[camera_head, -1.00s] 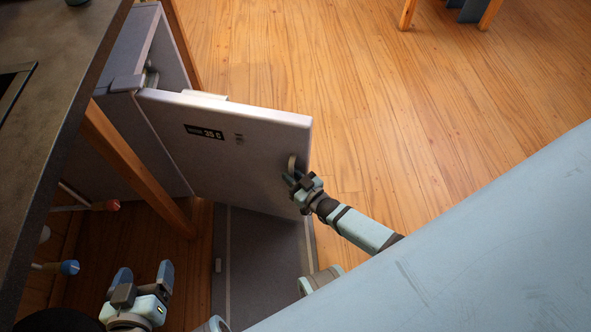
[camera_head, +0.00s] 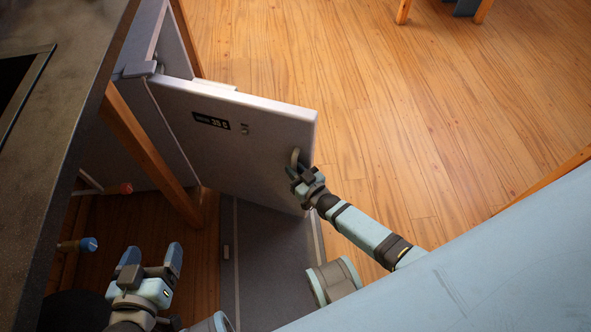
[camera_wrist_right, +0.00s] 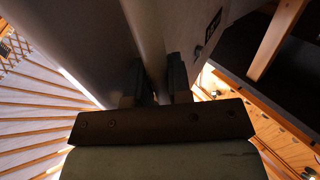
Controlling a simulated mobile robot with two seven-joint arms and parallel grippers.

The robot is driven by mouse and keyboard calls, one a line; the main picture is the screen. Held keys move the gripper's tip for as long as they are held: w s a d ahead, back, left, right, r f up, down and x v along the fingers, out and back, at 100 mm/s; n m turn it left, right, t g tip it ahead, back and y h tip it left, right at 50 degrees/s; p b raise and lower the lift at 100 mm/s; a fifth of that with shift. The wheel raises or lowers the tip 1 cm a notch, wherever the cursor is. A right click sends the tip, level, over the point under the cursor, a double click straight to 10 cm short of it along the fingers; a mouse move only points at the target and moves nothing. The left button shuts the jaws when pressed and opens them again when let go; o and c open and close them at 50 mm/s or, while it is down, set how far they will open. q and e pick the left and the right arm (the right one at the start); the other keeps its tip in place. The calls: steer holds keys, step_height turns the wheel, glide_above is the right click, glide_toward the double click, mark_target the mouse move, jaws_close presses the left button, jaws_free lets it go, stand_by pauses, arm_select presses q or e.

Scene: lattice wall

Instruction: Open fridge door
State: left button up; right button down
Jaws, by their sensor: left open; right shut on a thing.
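My left gripper (camera_head: 150,262) is open and empty at the lower left, apart from the door.
A dark counter (camera_head: 75,120) runs along the left, with a wooden leg (camera_head: 150,150) in front of the fridge. A grey panel (camera_head: 265,265) lies low beneath the door. The wooden floor (camera_head: 400,110) to the right is open.

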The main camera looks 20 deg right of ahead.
steer(key=shift+s+d+f, duration=0.1)
steer(key=shift+d+f, duration=0.05)
steer(key=shift+d, duration=0.1)
steer(key=c, duration=1.1)
jaws_free()
steer(key=shift+o, duration=0.2)
arm_select(q)
steer(key=shift+a, duration=0.15)
arm_select(e)
steer(key=shift+a, duration=0.1)
arm_select(q)
steer(key=shift+s, duration=0.1)
